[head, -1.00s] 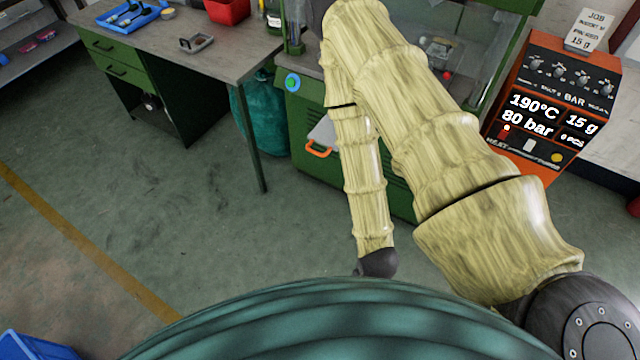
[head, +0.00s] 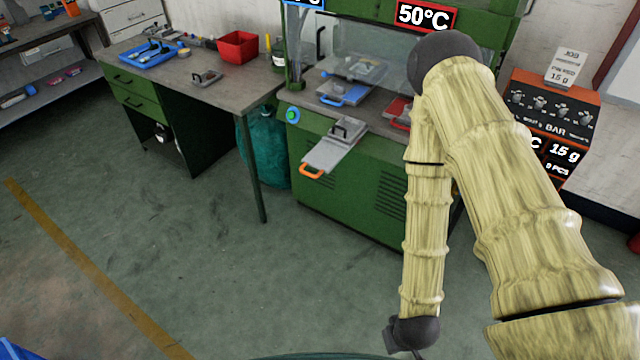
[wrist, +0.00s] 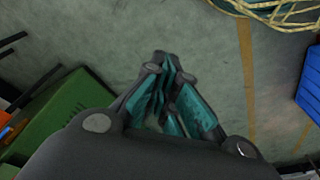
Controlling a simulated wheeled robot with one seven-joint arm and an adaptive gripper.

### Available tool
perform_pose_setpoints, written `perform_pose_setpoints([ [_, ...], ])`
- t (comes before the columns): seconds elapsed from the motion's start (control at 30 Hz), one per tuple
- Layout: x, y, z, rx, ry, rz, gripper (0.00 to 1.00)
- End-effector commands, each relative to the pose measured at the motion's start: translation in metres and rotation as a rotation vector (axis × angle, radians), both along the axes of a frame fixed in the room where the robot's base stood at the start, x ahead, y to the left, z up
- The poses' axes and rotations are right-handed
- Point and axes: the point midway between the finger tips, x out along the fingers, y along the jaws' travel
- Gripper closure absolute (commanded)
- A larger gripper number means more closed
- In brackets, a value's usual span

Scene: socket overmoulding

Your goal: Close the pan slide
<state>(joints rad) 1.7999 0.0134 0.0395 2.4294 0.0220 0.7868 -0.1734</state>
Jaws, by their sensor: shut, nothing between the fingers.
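The pan slide is likely the grey plate (head: 335,147) with an orange handle (head: 311,173). It sticks out from the front of the green machine (head: 345,190), and a small grey block with a dark handle sits on it. My gripper (wrist: 165,60) is shut and empty in the wrist view, its teal-padded fingers together above the bare floor. In the head view my arm hangs to the right of the slide; the fingers are not clearly visible there. The gripper is apart from the slide.
A blue-handled slide (head: 344,92) and a red-handled one (head: 397,112) are further in on the machine. A workbench (head: 220,85) and teal bag (head: 262,145) stand left. An orange control box (head: 550,115) stands right. Floor in front is clear.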

Motion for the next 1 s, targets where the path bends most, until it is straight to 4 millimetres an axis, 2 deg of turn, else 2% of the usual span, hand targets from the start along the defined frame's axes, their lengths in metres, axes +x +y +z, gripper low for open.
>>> perform_pose_setpoints([
  [0.03,0.028,0.012,-0.010,-0.003,-0.074,0.074,1.00],
  [0.17,0.102,0.046,-0.004,-0.051,-0.294,0.306,1.00],
  [0.3,0.175,0.085,0.017,-0.154,-0.531,0.540,1.00],
  [0.5,0.257,0.142,0.068,-0.388,-0.851,0.824,1.00],
  [0.6,0.286,0.168,0.098,-0.530,-0.983,0.928,1.00],
  [0.7,0.305,0.189,0.126,-0.663,-1.084,1.004,1.00],
  [0.83,0.318,0.207,0.152,-0.795,-1.164,1.059,1.00],
  [1.0,0.325,0.216,0.169,-0.872,-1.203,1.086,1.00],
])
